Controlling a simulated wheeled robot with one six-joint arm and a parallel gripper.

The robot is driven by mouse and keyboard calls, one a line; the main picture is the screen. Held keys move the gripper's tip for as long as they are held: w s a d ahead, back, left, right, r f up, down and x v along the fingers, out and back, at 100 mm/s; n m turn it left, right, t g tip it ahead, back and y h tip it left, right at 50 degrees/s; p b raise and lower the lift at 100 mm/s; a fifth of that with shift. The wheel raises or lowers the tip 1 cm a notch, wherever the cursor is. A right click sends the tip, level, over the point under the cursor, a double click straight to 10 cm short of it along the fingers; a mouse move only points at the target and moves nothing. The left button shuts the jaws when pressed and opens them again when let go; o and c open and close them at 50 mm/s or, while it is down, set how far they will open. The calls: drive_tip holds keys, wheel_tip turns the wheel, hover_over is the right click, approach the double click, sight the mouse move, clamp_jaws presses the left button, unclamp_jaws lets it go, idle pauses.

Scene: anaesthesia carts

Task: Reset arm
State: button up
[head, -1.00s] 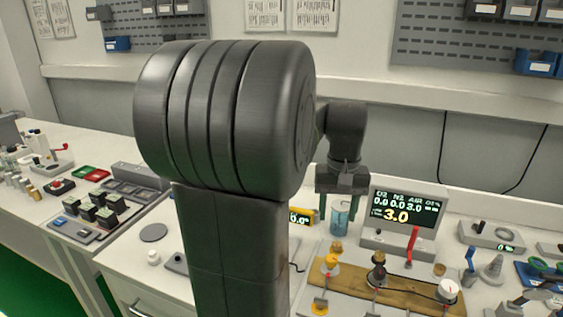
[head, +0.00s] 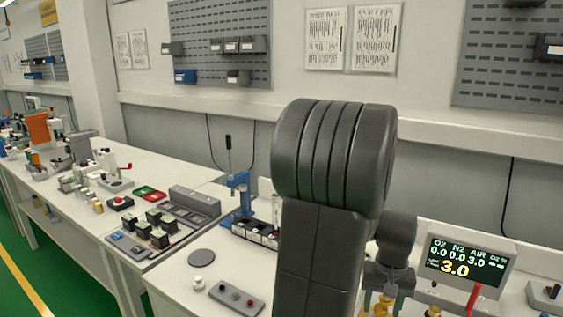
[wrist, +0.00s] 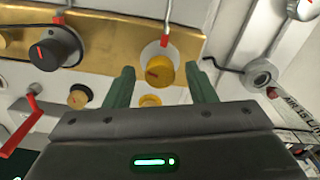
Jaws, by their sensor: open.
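My gripper (wrist: 163,88) is open, with its two green fingers apart and nothing held between them. In the wrist view a yellow knob (wrist: 159,72) on a brass plate (wrist: 110,43) shows between the fingertips; I cannot tell whether they touch it. In the head view my gripper (head: 384,298) hangs low at the right, behind my large dark arm joint, with yellow parts showing near its fingers. My arm hides part of the bench there.
A black knob (wrist: 52,46) and a red lever (wrist: 22,125) stand near the gripper. A gas display (head: 465,262) is right of it. A blue lever press (head: 240,195) and a grey button box (head: 236,298) are left of my arm. Shelves and pegboards line the wall.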

sight(382, 307)
drive_tip(key=shift+r, duration=0.15)
wheel_tip(382, 307, up, 13)
wheel_tip(382, 307, down, 13)
drive_tip(key=shift+s+f, duration=0.1)
drive_tip(key=shift+f, duration=0.1)
drive_tip(key=shift+m, duration=0.4)
drive_tip(key=shift+r+m, duration=0.1)
drive_tip(key=shift+m, duration=0.6)
drive_tip(key=m+b, duration=0.1)
drive_tip(key=m, duration=0.3)
drive_tip(key=shift+m, duration=0.4)
drive_tip(key=m+b, duration=0.1)
drive_tip(key=m, duration=0.6)
drive_tip(key=shift+b, duration=0.35)
wheel_tip(382, 307, up, 7)
drive_tip(key=shift+f, duration=0.2)
